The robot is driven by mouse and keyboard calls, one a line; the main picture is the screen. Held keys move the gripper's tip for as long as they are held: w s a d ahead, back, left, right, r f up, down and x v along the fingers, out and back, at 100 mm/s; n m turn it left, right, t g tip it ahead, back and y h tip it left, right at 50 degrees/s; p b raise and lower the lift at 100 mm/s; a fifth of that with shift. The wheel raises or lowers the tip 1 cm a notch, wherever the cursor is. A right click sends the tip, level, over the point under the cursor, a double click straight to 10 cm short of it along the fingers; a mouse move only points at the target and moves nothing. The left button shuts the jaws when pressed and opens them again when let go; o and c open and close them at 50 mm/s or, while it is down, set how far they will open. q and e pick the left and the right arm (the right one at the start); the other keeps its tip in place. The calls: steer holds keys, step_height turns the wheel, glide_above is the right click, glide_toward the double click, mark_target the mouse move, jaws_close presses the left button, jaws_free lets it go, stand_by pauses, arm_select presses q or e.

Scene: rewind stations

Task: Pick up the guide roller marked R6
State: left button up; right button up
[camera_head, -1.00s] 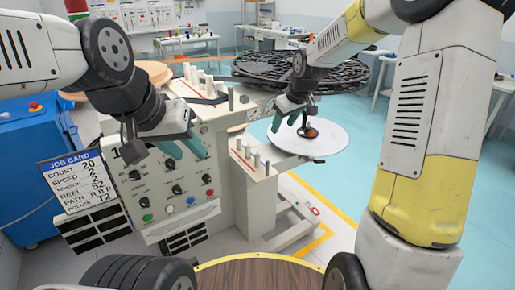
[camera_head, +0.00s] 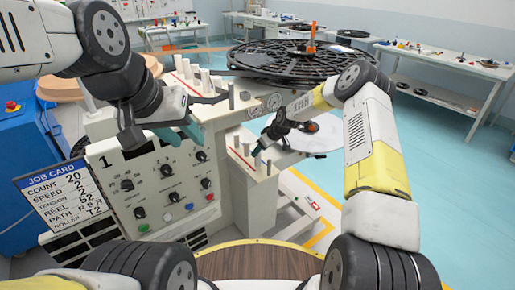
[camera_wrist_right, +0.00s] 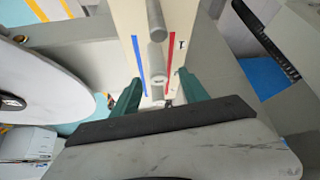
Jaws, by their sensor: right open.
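Several grey guide rollers stand upright on the lower ledge (camera_head: 240,163) of the machine in the head view; one is this roller (camera_head: 237,142). No R6 mark is legible. In the right wrist view, a grey roller (camera_wrist_right: 157,55) stands between a blue and a red line, with another grey roller (camera_wrist_right: 155,20) behind it. My right gripper (camera_head: 260,147) is at the lower ledge, and in the wrist view its teal fingers (camera_wrist_right: 160,95) are apart on either side of the row, holding nothing visible. My left gripper (camera_head: 181,133) hangs before the control panel, fingers apart and empty.
A large black reel (camera_head: 275,65) lies behind, and a white disc (camera_head: 318,140) lies right of the lower ledge. A job card (camera_head: 62,197) and the control panel (camera_head: 150,185) are at left. Open floor lies right.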

mark_target(258, 158)
steer(key=x, duration=0.4)
steer(key=shift+w+d+f, duration=0.1)
steer(key=shift+w+f, duration=0.05)
steer(key=shift+f, duration=0.35)
jaws_close()
